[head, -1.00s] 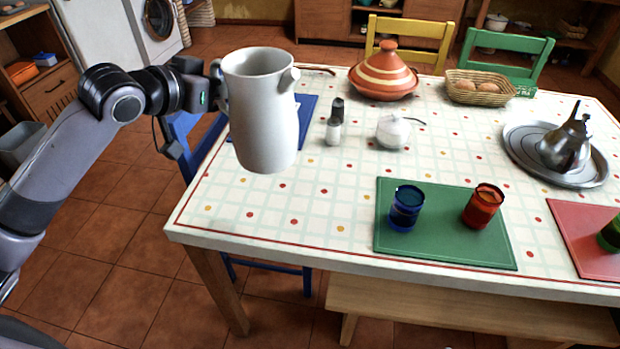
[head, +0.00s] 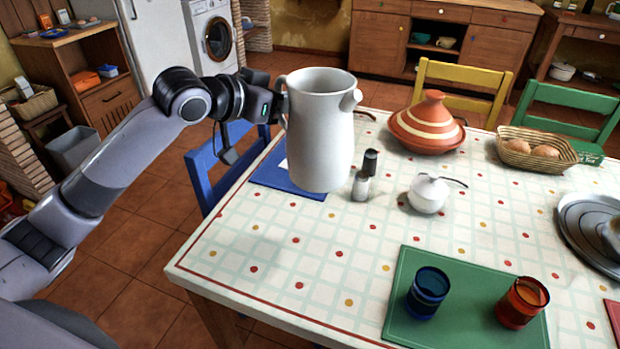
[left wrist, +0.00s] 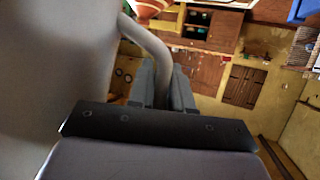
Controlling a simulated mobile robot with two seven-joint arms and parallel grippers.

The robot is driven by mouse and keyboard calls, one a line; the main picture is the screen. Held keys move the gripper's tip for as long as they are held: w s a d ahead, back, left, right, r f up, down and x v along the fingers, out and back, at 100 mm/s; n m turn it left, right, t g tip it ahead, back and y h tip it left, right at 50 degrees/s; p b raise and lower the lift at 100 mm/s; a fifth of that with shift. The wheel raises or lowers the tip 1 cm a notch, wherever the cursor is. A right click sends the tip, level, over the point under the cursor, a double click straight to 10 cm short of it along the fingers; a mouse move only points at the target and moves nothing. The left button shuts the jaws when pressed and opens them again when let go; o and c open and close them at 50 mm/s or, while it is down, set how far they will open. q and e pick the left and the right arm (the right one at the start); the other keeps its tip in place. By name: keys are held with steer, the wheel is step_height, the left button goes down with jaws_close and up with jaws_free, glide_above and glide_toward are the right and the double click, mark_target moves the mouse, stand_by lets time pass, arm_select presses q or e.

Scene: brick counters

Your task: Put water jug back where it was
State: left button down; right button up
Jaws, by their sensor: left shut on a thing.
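The white water jug (head: 320,135) is upright in the head view, in front of the table's left part. My left gripper (head: 281,103) is shut on its handle, at the jug's left side. The jug hides part of the table behind it, and I cannot tell for sure how high it is above the top. In the left wrist view the gripper's fingers (left wrist: 163,90) close around the curved handle (left wrist: 150,42), and the jug's pale body (left wrist: 50,70) fills the left side. My right gripper is in neither view.
A blue mat (head: 275,175) lies behind the jug. The table's front left is clear.

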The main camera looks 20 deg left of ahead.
arm_select(q)
step_height(320, 180, down, 19)
steer(key=b, duration=0.2)
steer(key=shift+f, duration=0.2)
stand_by(0.4)
steer(key=shift+f, duration=0.15)
steer(key=c, duration=1)
jaws_free()
steer(key=shift+s+f, duration=0.1)
steer(key=shift+f, duration=0.1)
steer(key=shift+c, duration=0.2)
steer(key=shift+r, duration=0.1)
steer(key=v, duration=1.2)
steer(key=shift+p, duration=0.45)
